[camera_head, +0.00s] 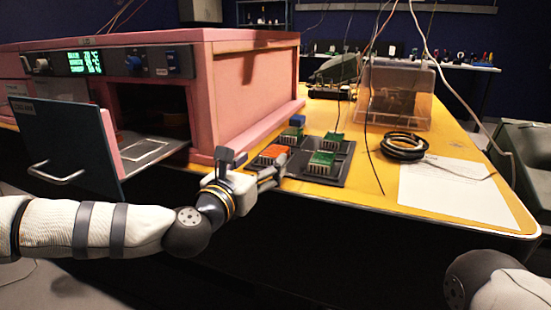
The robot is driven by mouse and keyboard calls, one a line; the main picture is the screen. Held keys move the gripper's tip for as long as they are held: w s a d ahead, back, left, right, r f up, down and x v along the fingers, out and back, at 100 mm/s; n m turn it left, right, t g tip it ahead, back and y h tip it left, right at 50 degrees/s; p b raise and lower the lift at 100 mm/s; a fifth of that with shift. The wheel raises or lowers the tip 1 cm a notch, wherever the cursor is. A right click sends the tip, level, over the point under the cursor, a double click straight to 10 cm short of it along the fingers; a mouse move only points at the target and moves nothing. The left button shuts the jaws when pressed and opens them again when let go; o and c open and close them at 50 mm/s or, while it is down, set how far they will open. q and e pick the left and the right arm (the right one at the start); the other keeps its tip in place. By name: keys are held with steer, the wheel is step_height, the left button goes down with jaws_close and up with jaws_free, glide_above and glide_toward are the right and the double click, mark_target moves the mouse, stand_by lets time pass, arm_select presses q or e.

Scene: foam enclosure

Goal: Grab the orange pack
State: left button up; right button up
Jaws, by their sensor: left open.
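The orange pack (273,153) sits at the near left of a dark grey tray (335,180) on the yellow table. My left gripper (274,172) is open, low at the table's near edge and just in front of the orange pack. Its fingers point right, and its upper parts hide some of the pack's near side. I cannot tell whether a finger touches the pack. Only a rounded part of my right arm shows at the bottom right; the right gripper is out of view.
Green packs (321,162) and a blue pack (297,120) share the tray area. A pink foam enclosure (250,90) with an open drawer-like door (75,150) stands left. A black cable coil (403,146), a white sheet (455,190) and a clear box (395,95) lie right.

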mark_target(271, 154)
arm_select(q)
steer(key=x, duration=0.6)
steer(key=shift+s+d, duration=0.1)
steer(key=shift+c, duration=0.3)
steer(key=c, duration=1.2)
